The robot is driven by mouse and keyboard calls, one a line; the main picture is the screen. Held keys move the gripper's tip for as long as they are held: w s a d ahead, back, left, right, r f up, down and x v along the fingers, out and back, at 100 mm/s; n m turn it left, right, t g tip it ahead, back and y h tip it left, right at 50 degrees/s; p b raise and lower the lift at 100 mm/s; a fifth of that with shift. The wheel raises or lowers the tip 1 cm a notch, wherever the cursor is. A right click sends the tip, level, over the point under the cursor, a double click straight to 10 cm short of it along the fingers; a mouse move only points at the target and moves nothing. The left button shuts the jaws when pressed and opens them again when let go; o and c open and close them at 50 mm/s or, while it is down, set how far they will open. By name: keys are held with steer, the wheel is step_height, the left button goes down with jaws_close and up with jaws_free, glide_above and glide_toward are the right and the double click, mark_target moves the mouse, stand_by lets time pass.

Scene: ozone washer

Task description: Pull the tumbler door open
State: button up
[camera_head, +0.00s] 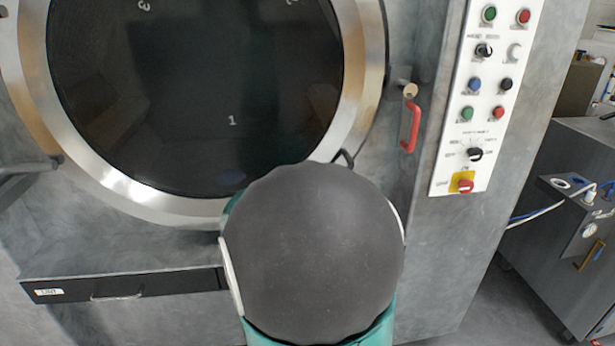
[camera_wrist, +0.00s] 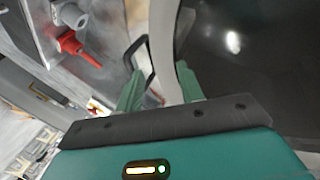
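The tumbler door is a large round door with dark glass and a steel rim (camera_head: 352,95), and it looks closed in the head view. A black loop handle (camera_head: 345,158) is on its lower right edge, partly hidden by my arm. In the wrist view the black handle (camera_wrist: 151,66) lies just beyond my gripper (camera_wrist: 160,72), near the left fingertip. The door's pale rim (camera_wrist: 164,45) shows between the two green fingers. My gripper is open, with a clear gap; contact with the handle cannot be told. In the head view my arm hides my gripper.
A red lever (camera_head: 410,127) sticks out right of the door; it also shows in the wrist view (camera_wrist: 78,46). A control panel (camera_head: 480,100) is farther right. A black drawer (camera_head: 125,286) is below left. A grey cabinet (camera_head: 560,220) stands at the right.

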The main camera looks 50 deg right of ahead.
steer(key=s+d+m+g+h, duration=0.2)
steer(key=s+d+m+g, duration=0.15)
steer(key=s+g, duration=0.2)
steer(key=shift+n+t, duration=0.25)
steer(key=shift+t, duration=0.3)
steer(key=d, duration=1.4)
steer(key=shift+w+f, duration=0.25)
steer(key=shift+w, duration=0.1)
jaws_close()
